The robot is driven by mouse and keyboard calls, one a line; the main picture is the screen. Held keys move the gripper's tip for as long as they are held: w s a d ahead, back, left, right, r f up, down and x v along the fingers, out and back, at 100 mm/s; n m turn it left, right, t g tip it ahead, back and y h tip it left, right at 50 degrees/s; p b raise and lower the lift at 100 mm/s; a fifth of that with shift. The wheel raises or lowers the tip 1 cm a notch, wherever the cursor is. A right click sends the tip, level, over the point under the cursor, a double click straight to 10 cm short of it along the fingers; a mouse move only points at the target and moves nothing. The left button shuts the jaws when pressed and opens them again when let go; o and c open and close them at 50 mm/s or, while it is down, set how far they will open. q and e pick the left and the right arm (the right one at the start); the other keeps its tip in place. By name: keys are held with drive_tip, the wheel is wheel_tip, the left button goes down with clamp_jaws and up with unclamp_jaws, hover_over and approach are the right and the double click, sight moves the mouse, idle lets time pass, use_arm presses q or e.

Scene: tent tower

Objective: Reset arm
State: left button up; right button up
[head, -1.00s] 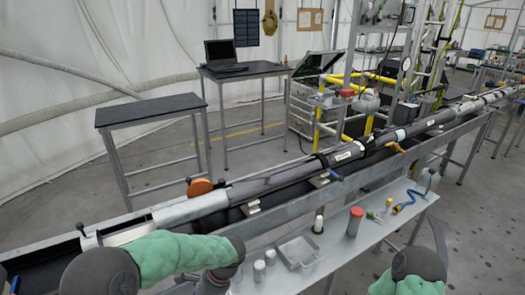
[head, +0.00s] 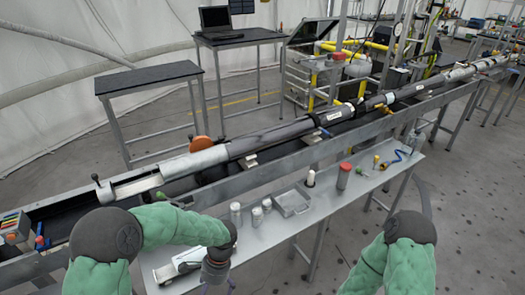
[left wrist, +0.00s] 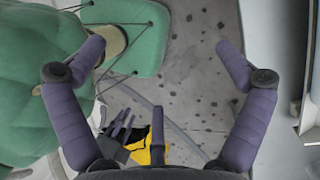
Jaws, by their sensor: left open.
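My left arm comes in from the left in green sleeving, and its wrist is over the near-left end of the grey side shelf (head: 265,236). In the left wrist view my left gripper (left wrist: 160,55) is open, its purple fingers spread wide. Nothing is between the fingers; the speckled floor shows below them. In the head view its fingers are cut off by the bottom edge. My right arm's green sleeving and dark joint are at the lower right; its gripper is not clearly seen.
The shelf carries white jars (head: 236,213), a metal tray (head: 290,203), a red-capped bottle (head: 343,177) and a white object (head: 180,262) near my left wrist. A long tube (head: 270,137) lies in the trough behind. Two black-topped tables (head: 150,78) stand beyond.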

use_arm(q)
drive_tip(key=s+d+f+n+t+h, duration=0.2)
drive_tip(key=s+f+n, duration=0.3)
drive_tip(key=f, duration=0.3)
drive_tip(key=s+d+f+n+t+h, duration=0.1)
drive_tip(key=s+d+f+n+h, duration=0.3)
drive_tip(key=s+f+n, duration=0.2)
drive_tip(key=shift+f+n+t+h, duration=0.4)
drive_tip(key=shift+f+n, duration=0.7)
drive_tip(key=shift+f, duration=0.55)
